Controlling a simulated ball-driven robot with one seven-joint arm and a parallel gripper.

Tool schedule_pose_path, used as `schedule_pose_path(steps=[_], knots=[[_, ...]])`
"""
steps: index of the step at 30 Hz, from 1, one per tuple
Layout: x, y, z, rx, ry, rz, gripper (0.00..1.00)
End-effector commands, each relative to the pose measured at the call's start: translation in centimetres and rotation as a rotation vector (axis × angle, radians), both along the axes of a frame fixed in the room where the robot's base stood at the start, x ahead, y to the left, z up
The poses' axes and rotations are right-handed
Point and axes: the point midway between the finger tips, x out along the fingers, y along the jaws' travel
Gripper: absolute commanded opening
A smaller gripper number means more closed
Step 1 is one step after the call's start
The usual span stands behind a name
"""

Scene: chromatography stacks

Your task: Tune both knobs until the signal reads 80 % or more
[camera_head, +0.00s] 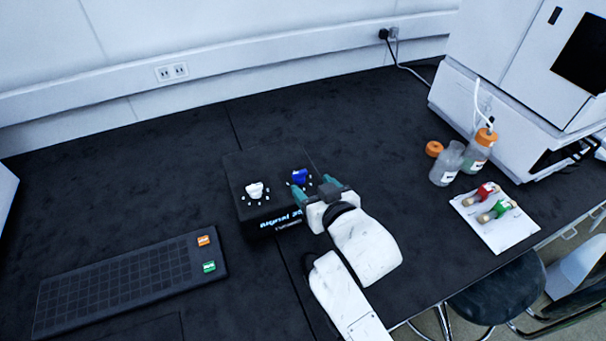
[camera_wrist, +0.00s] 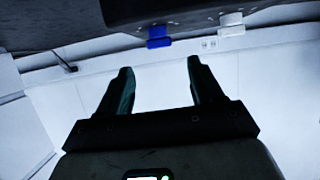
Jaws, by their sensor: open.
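A black box (camera_head: 262,173) stands on the dark bench, with a white knob (camera_head: 255,190) on its left and a blue knob (camera_head: 299,176) on its right. Its lit front display (camera_head: 280,221) begins with "signal"; my gripper partly hides the number. My gripper (camera_head: 318,190) is open at the box's right front, close to the blue knob. In the wrist view, my gripper's fingers (camera_wrist: 160,85) are apart with nothing between them. The blue knob (camera_wrist: 158,37) and white knob (camera_wrist: 231,24) show beyond the fingertips, upside down.
A dark grid rack (camera_head: 125,285) with an orange and a green block lies at the left front. Bottles (camera_head: 447,164) and a white sheet (camera_head: 497,228) with red and green capped vials are at the right, near a white instrument (camera_head: 520,70). Bench behind the box is clear.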

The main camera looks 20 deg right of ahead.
Motion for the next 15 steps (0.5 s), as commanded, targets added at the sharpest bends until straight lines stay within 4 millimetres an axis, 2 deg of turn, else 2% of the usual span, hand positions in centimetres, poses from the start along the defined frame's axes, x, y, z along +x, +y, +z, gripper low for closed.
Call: schedule_pose_path(steps=[1,6,15], knots=[[1.0,0.0,-0.3,0.000,0.001,0.000,0.66],[3.8,0.0,-1.5,0.001,0.001,-0.001,0.66],[6.3,0.0,-2.7,0.001,0.002,0.000,0.66]])
